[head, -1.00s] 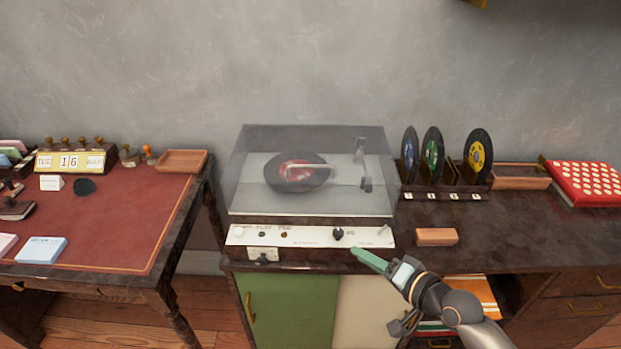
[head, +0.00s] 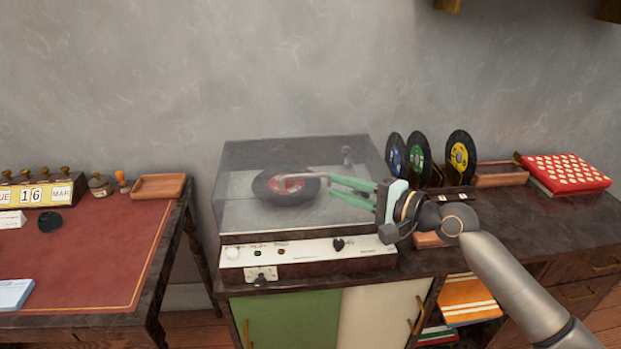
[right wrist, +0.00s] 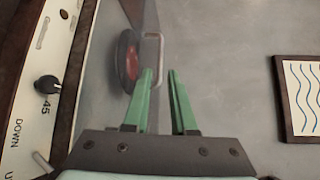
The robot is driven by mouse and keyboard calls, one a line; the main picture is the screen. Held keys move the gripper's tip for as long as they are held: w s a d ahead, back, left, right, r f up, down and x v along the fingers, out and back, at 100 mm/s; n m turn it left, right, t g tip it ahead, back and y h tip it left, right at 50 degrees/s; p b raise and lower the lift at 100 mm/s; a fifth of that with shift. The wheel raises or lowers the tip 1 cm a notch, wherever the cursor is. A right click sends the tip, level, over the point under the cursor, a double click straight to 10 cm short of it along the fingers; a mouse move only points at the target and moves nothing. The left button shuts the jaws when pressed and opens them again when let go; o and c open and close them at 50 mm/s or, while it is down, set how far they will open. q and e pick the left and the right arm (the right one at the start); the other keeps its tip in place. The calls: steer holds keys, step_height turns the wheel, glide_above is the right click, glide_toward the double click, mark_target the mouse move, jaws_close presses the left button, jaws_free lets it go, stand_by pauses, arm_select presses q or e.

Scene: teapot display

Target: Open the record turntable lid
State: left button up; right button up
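The record turntable (head: 300,254) stands on the dark cabinet with its smoky clear lid (head: 238,160) down. A black record with a red label (head: 270,187) shows through the lid. A pale metal handle (head: 302,178) is on the lid; it also shows in the right wrist view (right wrist: 161,42). My right gripper (head: 332,186) is at the lid's right part, fingers pointing left toward the handle. My left gripper is not in view.
Records in a rack (head: 452,193) and a red box (head: 565,173) stand to the right on the cabinet. A reddish block (head: 430,240) lies partly behind my right gripper. A desk with a red top (head: 90,255) stands to the left, across a gap.

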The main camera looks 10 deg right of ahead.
mark_target(307, 177)
steer(key=x, duration=0.8)
steer(key=shift+s+f+b, duration=0.1)
steer(key=shift+b, duration=0.2)
jaws_close()
stand_by(1.0)
